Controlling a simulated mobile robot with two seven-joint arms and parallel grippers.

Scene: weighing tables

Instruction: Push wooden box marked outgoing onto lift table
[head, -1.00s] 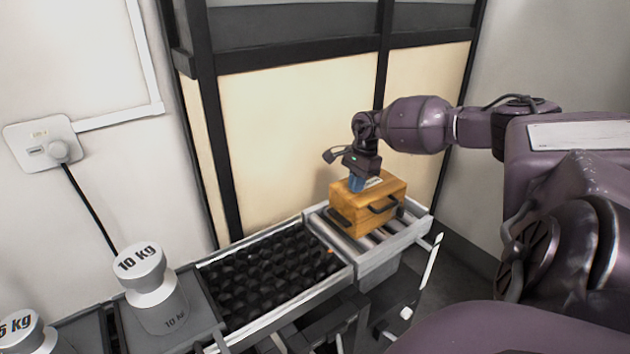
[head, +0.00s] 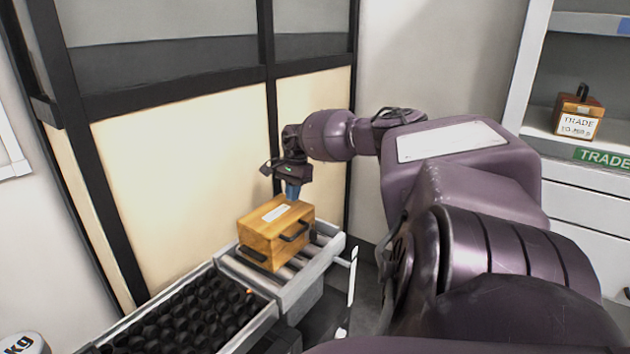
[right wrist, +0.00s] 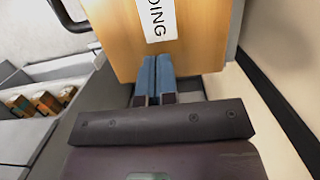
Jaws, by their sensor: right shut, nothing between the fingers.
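The wooden box (head: 268,243) with dark handles and a white label on top sits on the grey roller section (head: 322,262). In the right wrist view the box (right wrist: 205,40) shows a label ending in "OING". A table with a black knobbed top (head: 190,318) adjoins the rollers at the near left; I cannot tell for sure which surface is the lift table. My right gripper (head: 292,196) points down at the box's far right end, its blue fingers (right wrist: 155,62) shut and empty. I cannot tell if they touch the box. My left gripper is out of view.
A framed cream panel (head: 190,170) stands close behind the rollers. On the right, a shelf unit holds another wooden box (head: 578,113) marked TRADE. A weight marked kg (head: 24,344) shows at the bottom left. My right arm covers the right middle.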

